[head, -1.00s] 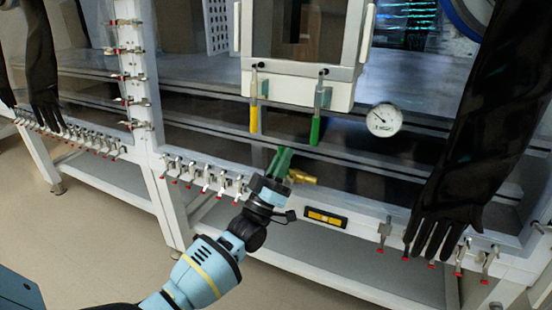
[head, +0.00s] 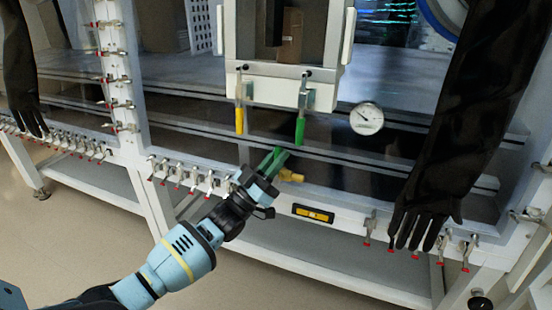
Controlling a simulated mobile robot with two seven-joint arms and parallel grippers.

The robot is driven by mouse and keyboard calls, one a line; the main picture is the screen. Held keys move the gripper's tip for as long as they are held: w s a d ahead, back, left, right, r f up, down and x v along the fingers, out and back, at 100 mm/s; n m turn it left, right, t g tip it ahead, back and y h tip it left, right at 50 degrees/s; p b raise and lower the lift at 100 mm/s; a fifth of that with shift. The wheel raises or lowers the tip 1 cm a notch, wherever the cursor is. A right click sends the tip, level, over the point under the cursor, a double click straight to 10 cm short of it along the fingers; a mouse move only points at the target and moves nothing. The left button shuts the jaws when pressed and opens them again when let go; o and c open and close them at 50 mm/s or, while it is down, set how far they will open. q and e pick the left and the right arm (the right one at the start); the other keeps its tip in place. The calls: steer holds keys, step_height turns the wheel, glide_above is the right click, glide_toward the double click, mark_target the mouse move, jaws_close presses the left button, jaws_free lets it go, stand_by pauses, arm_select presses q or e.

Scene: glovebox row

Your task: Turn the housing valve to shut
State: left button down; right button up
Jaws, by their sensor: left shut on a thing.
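The housing valve (head: 291,176) is a small brass fitting on the front of the glovebox frame, low and near the middle of the head view. My left gripper (head: 273,158) reaches up to it from the lower left. My right gripper is not in view.
A yellow handle (head: 239,120) and a green handle (head: 300,130) hang below the white-framed door. A round gauge (head: 366,118) is to the right. A black glove (head: 430,190) hangs at the right. Several red-tipped clamps (head: 190,176) line the frame edge.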

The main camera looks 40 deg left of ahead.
arm_select(q)
steer(key=shift+r, duration=0.1)
steer(key=c, duration=1.4)
jaws_free()
steer(key=shift+c, duration=0.2)
steer(key=shift+s+f, duration=0.25)
steer(key=shift+f, duration=0.05)
steer(key=v, duration=0.7)
